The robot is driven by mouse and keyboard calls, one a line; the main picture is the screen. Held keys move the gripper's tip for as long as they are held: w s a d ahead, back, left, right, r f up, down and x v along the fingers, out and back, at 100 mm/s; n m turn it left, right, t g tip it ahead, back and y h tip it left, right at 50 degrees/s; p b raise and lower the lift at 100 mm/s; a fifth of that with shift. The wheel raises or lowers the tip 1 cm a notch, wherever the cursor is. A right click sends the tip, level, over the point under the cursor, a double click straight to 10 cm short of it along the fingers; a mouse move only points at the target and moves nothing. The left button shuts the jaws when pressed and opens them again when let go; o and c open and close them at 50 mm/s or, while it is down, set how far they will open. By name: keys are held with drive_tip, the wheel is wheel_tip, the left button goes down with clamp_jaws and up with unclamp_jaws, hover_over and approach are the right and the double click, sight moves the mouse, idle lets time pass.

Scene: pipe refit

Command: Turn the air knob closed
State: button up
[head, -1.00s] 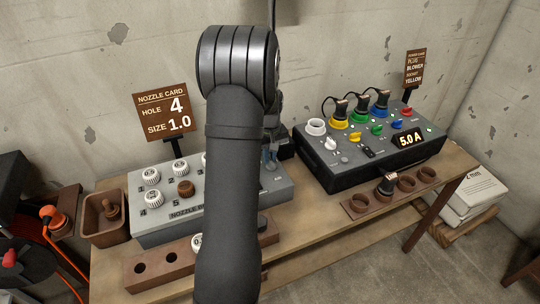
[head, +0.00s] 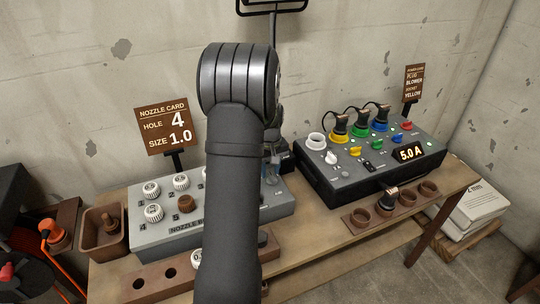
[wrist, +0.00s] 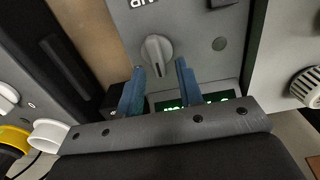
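A grey air knob (wrist: 157,50) sits on a light grey panel in the wrist view, beside a partly cut-off label that looks like AIR. Its pointer ridge runs roughly up and down in the picture, slightly tilted. My gripper (wrist: 160,66) is open, with its two blue fingers apart. The fingertips lie just below the knob in the picture, one to each side; I cannot tell whether they touch the panel. A green-lit display shows partly between the fingers. In the head view my arm hides the knob and most of the gripper; a bluish finger (head: 272,170) shows beside it.
The grey nozzle box (head: 155,238) stands left, with the nozzle card (head: 165,125) behind. The black power box (head: 340,190) with plugs stands right. A brown holder (head: 365,222) is in front. A white knob (wrist: 306,88) shows at the wrist view's right edge.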

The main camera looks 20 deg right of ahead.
wheel_tip(320, 180, up, 17)
idle(0.4)
wheel_tip(320, 180, down, 18)
drive_tip(key=shift+r, duration=0.2)
idle(0.7)
drive_tip(key=shift+r, duration=0.1)
